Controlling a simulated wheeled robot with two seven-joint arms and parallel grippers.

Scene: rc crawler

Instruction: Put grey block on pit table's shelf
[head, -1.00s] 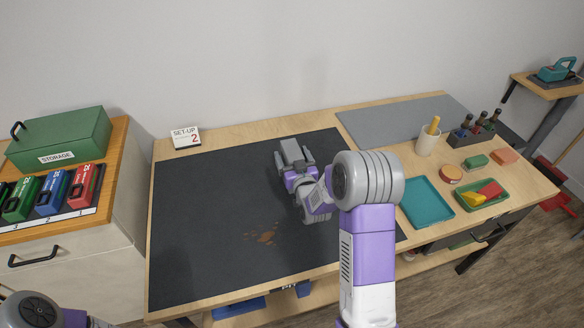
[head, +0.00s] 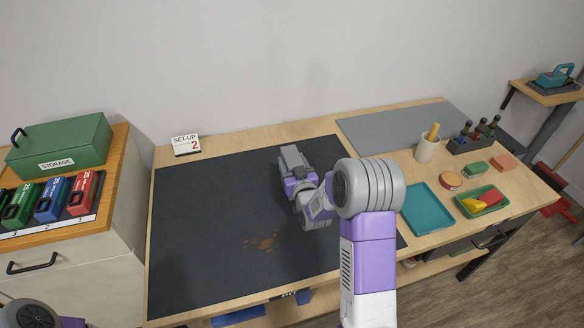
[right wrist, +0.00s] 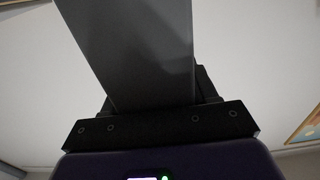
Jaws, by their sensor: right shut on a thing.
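The pit table (head: 226,152) is a wooden workbench with a black mat (head: 200,225) on top. Its lower shelf (head: 440,263) shows partly below the front edge; the rest is hidden under the top. My right gripper (head: 294,168) is over the mat, pointing toward the wall. It is shut on the grey block (head: 291,154). The block fills the upper middle of the right wrist view (right wrist: 140,50), between the dark jaws (right wrist: 155,108). Part of my left arm shows at the lower left corner, but its gripper is out of frame.
A cabinet at left bears a green storage box (head: 75,140) and several coloured cases. On the table's right are a teal tray (head: 426,210), a cup (head: 426,150) and a green tray (head: 483,213). Blue items (head: 240,316) sit below the front edge. The mat's left is free.

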